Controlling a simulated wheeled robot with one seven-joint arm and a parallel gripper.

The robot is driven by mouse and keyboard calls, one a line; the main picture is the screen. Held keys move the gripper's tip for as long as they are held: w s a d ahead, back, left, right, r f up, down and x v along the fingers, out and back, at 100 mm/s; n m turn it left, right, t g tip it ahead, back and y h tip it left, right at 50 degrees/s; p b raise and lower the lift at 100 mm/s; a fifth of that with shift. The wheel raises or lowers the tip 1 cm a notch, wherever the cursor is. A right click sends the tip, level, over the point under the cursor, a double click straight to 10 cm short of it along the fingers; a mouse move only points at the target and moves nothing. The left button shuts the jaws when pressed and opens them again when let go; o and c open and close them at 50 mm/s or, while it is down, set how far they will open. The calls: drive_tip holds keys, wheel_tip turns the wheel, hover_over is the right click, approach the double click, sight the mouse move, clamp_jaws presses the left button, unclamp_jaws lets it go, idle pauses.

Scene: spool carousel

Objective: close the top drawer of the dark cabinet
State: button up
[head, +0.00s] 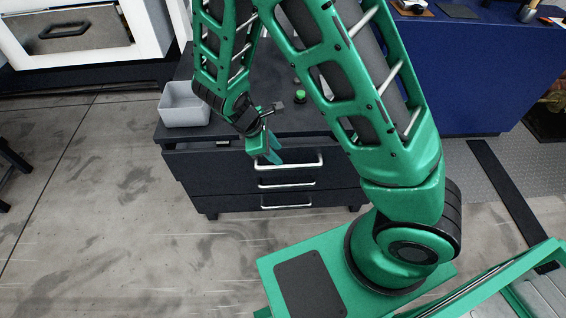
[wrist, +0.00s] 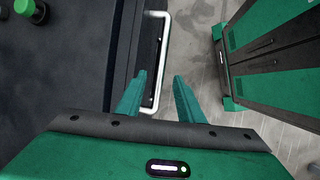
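The dark cabinet (head: 180,134) has several stacked drawers with pale bar handles. Its top drawer (head: 215,170) stands partly open, its front jutting out past the cabinet top with a gap behind it. The top drawer's handle (head: 300,164) also shows in the wrist view (wrist: 163,35), beyond my fingertips. My gripper (head: 271,157) is at the top drawer's front edge, by the left part of the handle. In the wrist view my gripper (wrist: 159,78) has its two green fingers apart, with nothing held between them. I cannot tell whether a finger touches the drawer or handle.
A grey open bin (head: 184,105) stands on the cabinet's top left, and a green knob (head: 300,96) sits further right. A blue counter (head: 465,75) stands at the right. A white unit (head: 80,40) is at the back left.

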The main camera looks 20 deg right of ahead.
sight(288, 165)
drive_tip(key=x, duration=0.9)
drive_tip(key=shift+r, duration=0.1)
